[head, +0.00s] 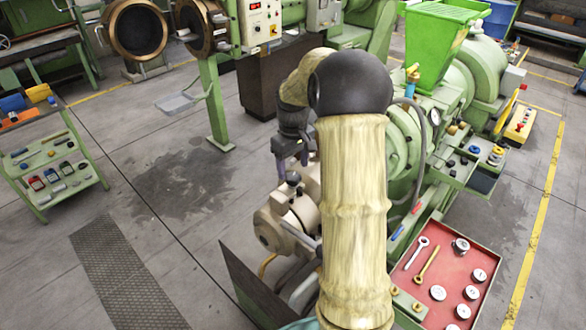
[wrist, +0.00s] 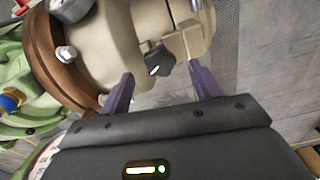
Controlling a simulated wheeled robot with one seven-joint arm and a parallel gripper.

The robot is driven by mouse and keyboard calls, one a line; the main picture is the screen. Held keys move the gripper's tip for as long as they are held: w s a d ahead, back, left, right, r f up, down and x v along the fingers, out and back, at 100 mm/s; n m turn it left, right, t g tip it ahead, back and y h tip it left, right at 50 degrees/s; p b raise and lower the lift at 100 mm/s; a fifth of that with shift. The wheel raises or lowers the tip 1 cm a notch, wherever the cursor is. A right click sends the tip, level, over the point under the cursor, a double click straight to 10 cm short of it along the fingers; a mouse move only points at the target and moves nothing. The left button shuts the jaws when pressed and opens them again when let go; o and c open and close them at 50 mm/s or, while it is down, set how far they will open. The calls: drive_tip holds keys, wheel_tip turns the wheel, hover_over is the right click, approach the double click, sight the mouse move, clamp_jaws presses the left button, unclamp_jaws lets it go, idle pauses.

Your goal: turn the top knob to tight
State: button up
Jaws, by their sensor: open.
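The top knob (wrist: 157,62) is black with a white mark and sits on a beige metal housing (wrist: 105,45) in the wrist view. My gripper (wrist: 162,72) is open, with one purple finger to the left of the knob and one to the right. I see gaps between the fingers and the knob. In the head view my gripper (head: 292,163) points down just above the dark knob (head: 293,178) on top of the beige housing (head: 303,214). My arm hides part of the machine there.
A pressure gauge (wrist: 68,8) and a brown bolted flange (wrist: 50,60) are close to the left finger. A red tray (head: 456,262) with wrenches and round parts stands right of my arm. A green cart (head: 50,165) is at left.

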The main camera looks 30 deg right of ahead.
sight(293, 176)
drive_tip(key=shift+f+p, duration=0.3)
drive_tip(key=shift+f, duration=1.3)
drive_tip(key=c, duration=1)
